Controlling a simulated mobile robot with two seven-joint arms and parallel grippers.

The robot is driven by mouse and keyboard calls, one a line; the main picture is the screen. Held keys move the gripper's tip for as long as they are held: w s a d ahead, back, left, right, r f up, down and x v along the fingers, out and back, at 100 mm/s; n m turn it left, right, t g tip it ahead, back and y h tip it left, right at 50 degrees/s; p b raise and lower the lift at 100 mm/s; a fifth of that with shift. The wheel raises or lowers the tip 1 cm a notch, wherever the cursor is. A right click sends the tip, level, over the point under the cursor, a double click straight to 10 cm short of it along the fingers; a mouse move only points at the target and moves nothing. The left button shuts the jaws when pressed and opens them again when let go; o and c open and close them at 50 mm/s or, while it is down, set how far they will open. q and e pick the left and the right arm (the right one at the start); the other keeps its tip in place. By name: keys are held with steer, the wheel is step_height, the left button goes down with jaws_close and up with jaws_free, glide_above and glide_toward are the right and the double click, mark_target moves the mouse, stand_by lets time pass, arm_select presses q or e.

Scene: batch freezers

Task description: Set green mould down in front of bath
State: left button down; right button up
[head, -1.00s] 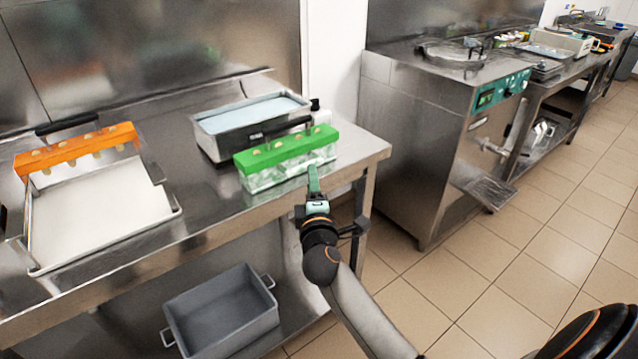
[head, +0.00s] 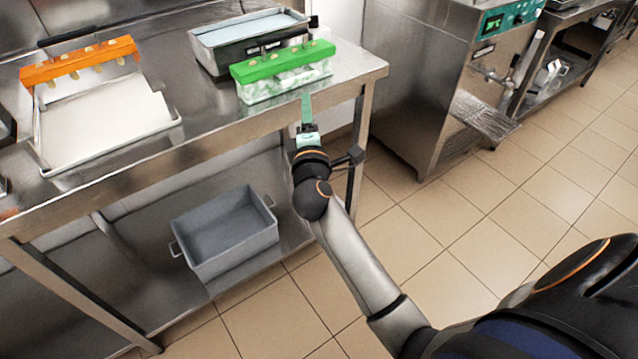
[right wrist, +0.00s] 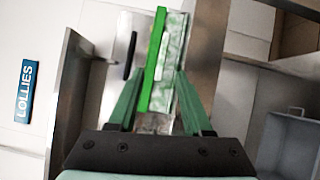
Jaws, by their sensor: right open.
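The green mould (head: 283,62), a green bar over a clear body with pale contents, stands upright on the steel table (head: 222,118). It is directly in front of the bath (head: 248,30), a steel tub of pale liquid. My right gripper (head: 306,108) is at the table's front edge, pointing at the mould's near side, and is open. In the right wrist view its fingers (right wrist: 158,82) are spread, with the mould (right wrist: 155,60) showing between and beyond them. Whether a finger touches it I cannot tell. My left gripper is in neither view.
An orange mould (head: 80,62) sits at the back of a white-floored tray (head: 105,120) on the left. A grey bin (head: 225,235) is on the lower shelf. A steel freezer (head: 420,85) stands to the right. Tiled floor is clear in front.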

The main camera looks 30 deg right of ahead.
steer(key=s+a+f+m+g+y, duration=0.1)
steer(key=s+a+f+m+y, duration=0.7)
steer(key=m, duration=0.6)
steer(key=s+a+f+m+y, duration=0.6)
steer(key=f+m, duration=0.3)
steer(key=m, duration=0.4)
steer(key=s+d+f+n+g+h, duration=0.1)
steer(key=s+f+n+g, duration=0.5)
steer(key=s+f+n, duration=0.7)
steer(key=n+h, duration=0.1)
steer(key=n, duration=0.1)
steer(key=shift+s+n+h, duration=0.25)
steer(key=shift+n+h, duration=0.05)
steer(key=shift+h, duration=0.1)
